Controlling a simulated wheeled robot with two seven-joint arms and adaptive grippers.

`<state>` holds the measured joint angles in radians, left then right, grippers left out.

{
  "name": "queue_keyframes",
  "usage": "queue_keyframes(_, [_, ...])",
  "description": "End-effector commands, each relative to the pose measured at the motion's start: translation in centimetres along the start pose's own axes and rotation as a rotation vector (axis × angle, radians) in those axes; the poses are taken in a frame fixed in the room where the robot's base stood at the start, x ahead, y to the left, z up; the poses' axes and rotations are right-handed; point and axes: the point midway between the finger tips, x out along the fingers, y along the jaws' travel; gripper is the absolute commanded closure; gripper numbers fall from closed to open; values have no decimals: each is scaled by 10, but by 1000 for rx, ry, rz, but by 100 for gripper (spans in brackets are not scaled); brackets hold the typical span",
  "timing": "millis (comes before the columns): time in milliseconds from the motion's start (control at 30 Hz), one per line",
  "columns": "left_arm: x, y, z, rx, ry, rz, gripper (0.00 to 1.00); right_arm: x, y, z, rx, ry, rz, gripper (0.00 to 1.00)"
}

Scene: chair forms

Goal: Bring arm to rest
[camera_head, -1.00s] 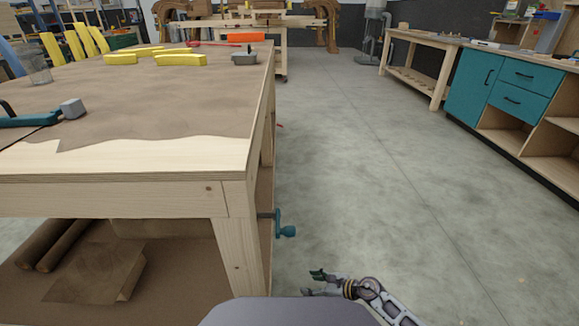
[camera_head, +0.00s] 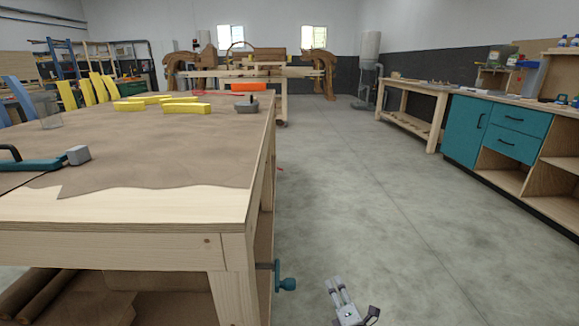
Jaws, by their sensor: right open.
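My right gripper (camera_head: 341,296) shows at the bottom edge of the head view, right of the workbench's near leg. It is grey with dark parts, small in the picture, and partly cut off by the lower edge. It is open, with nothing seen in it, over the bare concrete floor and apart from the bench. My left gripper and arm are not in view.
A wooden workbench (camera_head: 150,232) fills the left, with a teal vise handle (camera_head: 286,284) jutting from its right side. Teal cabinets (camera_head: 467,124) stand right. The floor (camera_head: 390,220) between is clear.

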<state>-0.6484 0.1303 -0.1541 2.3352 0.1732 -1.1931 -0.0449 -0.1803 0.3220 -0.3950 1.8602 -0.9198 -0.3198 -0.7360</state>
Motion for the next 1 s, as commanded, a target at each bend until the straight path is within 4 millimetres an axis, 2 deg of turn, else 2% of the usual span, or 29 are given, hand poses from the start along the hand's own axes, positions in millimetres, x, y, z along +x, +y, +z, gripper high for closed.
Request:
queue_keyframes(200, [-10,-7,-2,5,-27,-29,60,-24,-12,30,318,-144,-135,39])
queue_keyframes(500, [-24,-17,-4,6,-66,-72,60,-71,-40,52,738,-325,-337,39])
queue_keyframes(700, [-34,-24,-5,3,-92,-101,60,-110,-58,53,996,-438,-484,39])
queue_keyframes(1000, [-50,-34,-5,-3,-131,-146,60,-177,-73,38,1340,-596,-723,39])
